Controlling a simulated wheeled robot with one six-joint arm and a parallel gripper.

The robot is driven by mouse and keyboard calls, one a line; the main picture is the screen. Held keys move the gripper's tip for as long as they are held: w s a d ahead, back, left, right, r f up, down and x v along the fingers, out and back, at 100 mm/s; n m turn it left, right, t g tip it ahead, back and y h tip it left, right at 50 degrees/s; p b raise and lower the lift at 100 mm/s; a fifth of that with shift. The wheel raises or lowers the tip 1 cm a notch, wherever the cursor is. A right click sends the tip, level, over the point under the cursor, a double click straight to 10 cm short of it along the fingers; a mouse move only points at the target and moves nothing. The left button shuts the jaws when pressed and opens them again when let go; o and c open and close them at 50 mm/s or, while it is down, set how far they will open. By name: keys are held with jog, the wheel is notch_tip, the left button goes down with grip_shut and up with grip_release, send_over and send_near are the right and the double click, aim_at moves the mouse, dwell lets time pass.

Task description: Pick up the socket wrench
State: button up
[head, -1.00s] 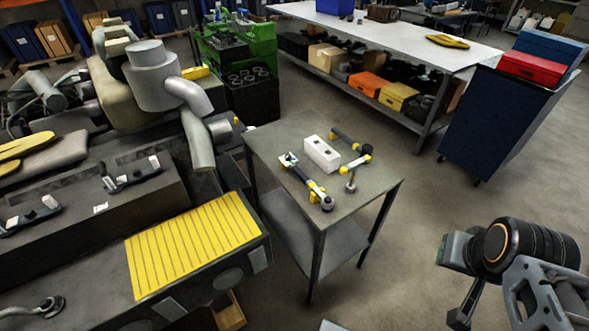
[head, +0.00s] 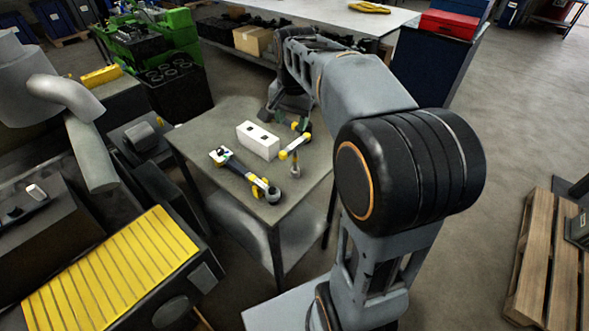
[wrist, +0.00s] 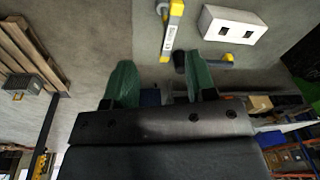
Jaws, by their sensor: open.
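My gripper (head: 291,122) is over the back right of the small table (head: 215,118), its green fingers apart and empty. In the wrist view my gripper (wrist: 160,80) is open. A silver bar tool with yellow bands (wrist: 172,32) lies beyond the fingertips. A dark-handled tool with a yellow end (wrist: 215,59) lies across beside it, partly behind the right finger. In the head view the silver bar tool (head: 296,145) is just below my gripper. Another long dark tool with yellow fittings (head: 240,171) lies front left. I cannot tell which is the socket wrench.
A white block with two square holes (head: 258,140) stands between the tools; it also shows in the wrist view (wrist: 234,24). A yellow-slatted platform (head: 110,270) is at front left. A pallet (head: 540,265) is at right.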

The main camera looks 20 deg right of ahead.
aim_at(295, 144)
jog(key=w+d+f+m, duration=0.1)
jog(key=w, duration=0.1)
jog(key=w+d+f+m+g+b, duration=0.1)
jog(key=w+f, duration=0.1)
jog(key=w+d+f+m+b, duration=0.1)
jog(key=w, duration=0.1)
jog(key=shift+d+f+m, duration=0.15)
jog(key=shift+f+m, duration=0.15)
jog(key=shift+f, duration=0.05)
jog(key=f, duration=0.7)
jog(key=shift+w+d+f, duration=0.15)
jog(key=shift+d+f, duration=0.05)
jog(key=shift+f, duration=0.05)
jog(key=shift+w+f, duration=0.1)
jog(key=shift+f, duration=2.9)
grip_shut()
